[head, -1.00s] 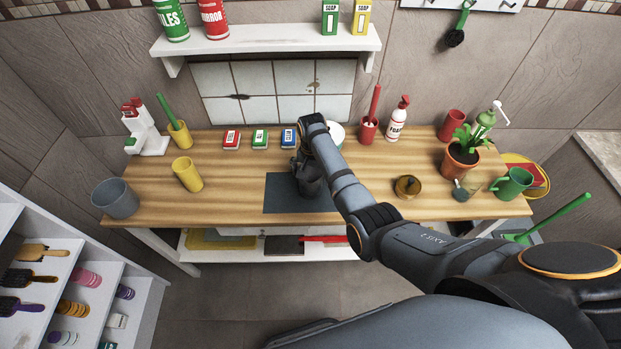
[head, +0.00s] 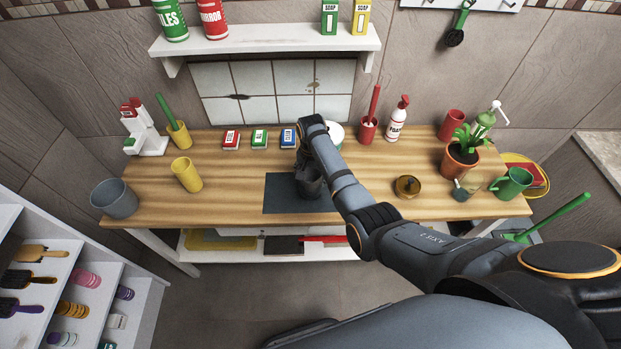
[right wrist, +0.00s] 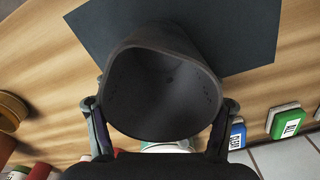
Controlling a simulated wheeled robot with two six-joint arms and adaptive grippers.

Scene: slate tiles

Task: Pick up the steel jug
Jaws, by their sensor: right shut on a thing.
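The steel jug (head: 309,186) is a dark grey, open-topped vessel at the dark slate-blue mat (head: 283,193) near the front of the wooden table. In the right wrist view the jug (right wrist: 163,90) fills the middle, its wide mouth and empty inside facing the camera. My right gripper (head: 303,166) is shut on the jug, with one finger on each side of it in the right wrist view (right wrist: 160,106). I cannot tell whether the jug's base touches the mat. The arm hides part of the jug. My left gripper is not in view.
A brass-coloured round pot (head: 407,187) stands right of my arm. Red, green and blue boxes (head: 259,139) lie behind the mat. A yellow cup (head: 187,174) and grey pot (head: 115,198) stand left. A potted plant (head: 461,160) and green mug (head: 512,183) stand right.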

